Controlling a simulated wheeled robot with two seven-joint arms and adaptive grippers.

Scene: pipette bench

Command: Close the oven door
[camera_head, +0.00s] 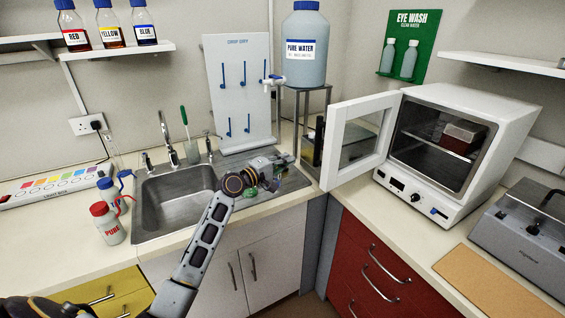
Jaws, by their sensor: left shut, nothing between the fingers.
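The white oven (455,145) stands on the right counter. Its windowed door (338,150) is hinged at the oven's left side and stands wide open, swung out to the left. A reddish-brown box sits on a shelf inside the oven. My left gripper (290,160) is shut and empty, over the right edge of the sink area. It is left of the open door and apart from it, with a gap between. My right gripper is not in view.
A sink (180,195) lies under my left arm. A pure water jug (305,48) stands on a metal stand behind the door. A drip-dry board (238,95) is behind the gripper. A grey device (530,240) sits right of the oven.

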